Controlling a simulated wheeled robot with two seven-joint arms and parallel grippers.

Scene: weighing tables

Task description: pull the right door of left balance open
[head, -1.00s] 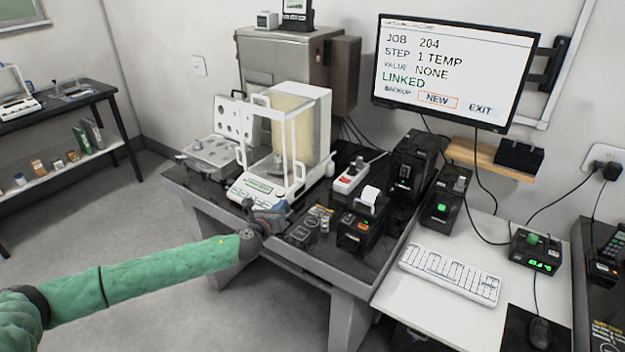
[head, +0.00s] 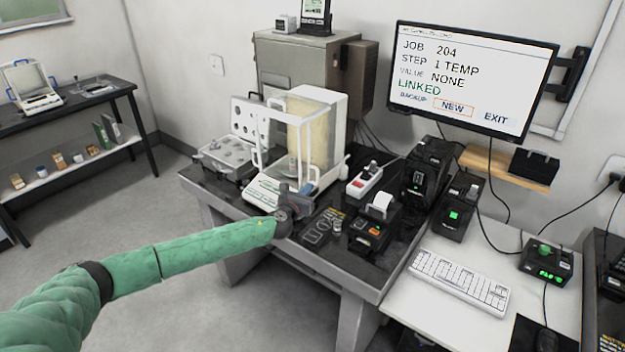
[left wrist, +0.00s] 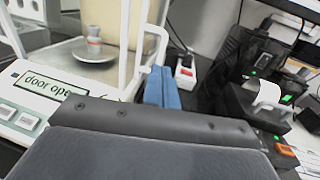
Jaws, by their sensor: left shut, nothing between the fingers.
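The balance (head: 335,110) has a clear chamber with white frames and stands on the dark table. Its display (left wrist: 48,84) begins "door ope" in the left wrist view, the rest cut off. A small grey weight-like piece (left wrist: 94,48) stands on its pan. My left gripper (head: 306,190) is at the balance's front right corner, fingers shut and empty. Its blue fingertips (left wrist: 162,88) lie just right of a white upright handle frame (left wrist: 150,45) at the chamber's right side. I cannot tell whether they touch it, or how far the right door is open. My right gripper is out of view.
A printer (head: 375,228) and a white power strip (head: 364,181) stand right of the balance. A keyboard (head: 459,282) lies on the white desk. Another balance (head: 36,100) stands on the far left table.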

